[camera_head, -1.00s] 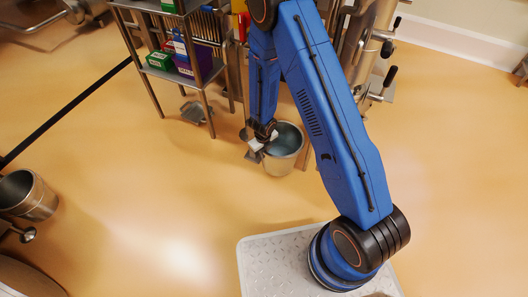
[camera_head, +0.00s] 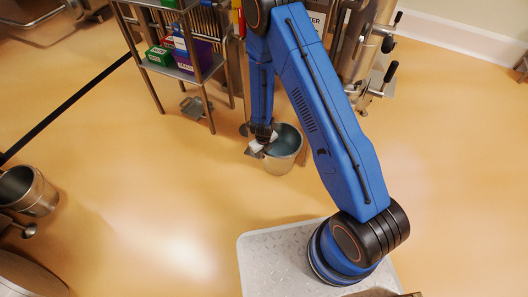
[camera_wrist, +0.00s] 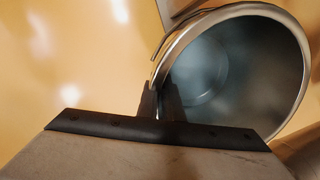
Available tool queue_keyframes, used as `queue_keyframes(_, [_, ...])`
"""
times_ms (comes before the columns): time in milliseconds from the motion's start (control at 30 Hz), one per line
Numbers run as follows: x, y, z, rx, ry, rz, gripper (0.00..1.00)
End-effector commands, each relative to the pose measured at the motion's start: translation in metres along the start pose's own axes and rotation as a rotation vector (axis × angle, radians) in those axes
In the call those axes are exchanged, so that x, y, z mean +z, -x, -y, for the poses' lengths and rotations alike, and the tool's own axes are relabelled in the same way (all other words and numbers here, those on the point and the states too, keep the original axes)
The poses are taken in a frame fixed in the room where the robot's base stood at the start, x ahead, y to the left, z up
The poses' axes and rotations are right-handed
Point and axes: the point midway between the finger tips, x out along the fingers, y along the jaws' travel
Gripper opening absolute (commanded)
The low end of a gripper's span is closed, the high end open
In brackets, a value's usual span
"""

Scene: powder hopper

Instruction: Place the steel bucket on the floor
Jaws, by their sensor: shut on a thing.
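The steel bucket (camera_head: 281,164) is upright in the middle of the head view, below the end of my arm. My gripper (camera_head: 264,143) is at its left rim. In the wrist view, the bucket (camera_wrist: 297,60) opens toward the camera and its inside looks empty. The fingers of my gripper (camera_wrist: 160,103) are shut on its rim. The bucket is close to the floor (camera_head: 180,200); I cannot tell whether its base touches it.
A metal rack (camera_head: 180,72) with boxes stands behind and left of the bucket. Steel equipment with black-handled clamps (camera_head: 370,50) stands behind right. Another steel bucket (camera_head: 44,197) is at the far left. Open floor lies left and in front.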

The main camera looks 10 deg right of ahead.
Motion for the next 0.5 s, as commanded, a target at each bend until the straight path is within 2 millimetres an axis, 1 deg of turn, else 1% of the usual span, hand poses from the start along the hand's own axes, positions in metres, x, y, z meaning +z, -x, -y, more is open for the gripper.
queue_keyframes(500, [0.0004, -0.0042, -0.0003, -0.001, -0.001, 0.002, 0.0])
